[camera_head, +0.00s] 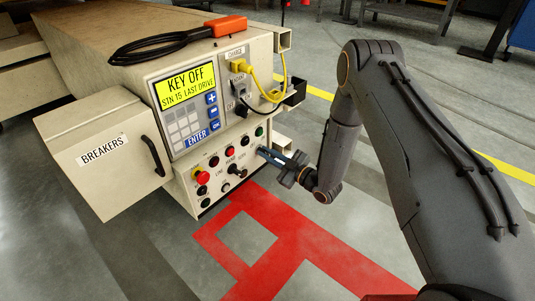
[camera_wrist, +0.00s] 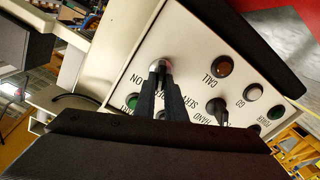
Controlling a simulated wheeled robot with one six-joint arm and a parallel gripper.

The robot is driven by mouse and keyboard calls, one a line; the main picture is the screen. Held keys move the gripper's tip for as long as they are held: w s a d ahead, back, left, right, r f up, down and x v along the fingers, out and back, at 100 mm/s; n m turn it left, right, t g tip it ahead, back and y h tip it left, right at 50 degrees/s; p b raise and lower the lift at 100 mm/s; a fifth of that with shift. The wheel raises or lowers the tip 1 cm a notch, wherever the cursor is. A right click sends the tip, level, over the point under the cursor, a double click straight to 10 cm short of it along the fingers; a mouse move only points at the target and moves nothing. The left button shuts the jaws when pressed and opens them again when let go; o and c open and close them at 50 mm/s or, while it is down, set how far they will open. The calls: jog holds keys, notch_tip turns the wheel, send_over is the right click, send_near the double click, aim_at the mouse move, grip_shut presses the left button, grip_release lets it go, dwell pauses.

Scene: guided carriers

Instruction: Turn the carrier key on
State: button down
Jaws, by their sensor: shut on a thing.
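The carrier's display (camera_head: 185,85) reads "KEY OFF" and "STN 15 LAST DRIVE". My gripper (camera_head: 264,152) reaches the right side of the button panel (camera_head: 213,160) below it and hides the key there. In the wrist view my gripper (camera_wrist: 160,72) has its two narrow fingers closed on the silvery key switch (camera_wrist: 161,63), beside the printed word "ON". The fingers cover most of the key, so its exact angle is hard to tell.
Near the key are a brown CALL button (camera_wrist: 225,66), a white GO button (camera_wrist: 252,91) and a black selector (camera_wrist: 216,113). A red mushroom button (camera_head: 202,177) is at the panel's left. A yellow cable plug (camera_head: 240,66) sits above. The breakers box (camera_head: 100,160) juts out left.

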jog(key=m+p, duration=0.3)
jog(key=m, duration=0.2)
jog(key=shift+d+r, duration=0.1)
jog(key=m+p, duration=0.1)
jog(key=m, duration=0.2)
jog(key=m+p, duration=0.1)
jog(key=m, duration=0.1)
jog(key=shift+w+d+m, duration=0.15)
jog(key=shift+w+m, duration=0.05)
jog(key=shift+m, duration=0.2)
dwell(0.3)
jog(key=c, duration=1.8)
grip_release()
jog(key=shift+p+v, duration=1.4)
jog(key=shift+v, duration=2.5)
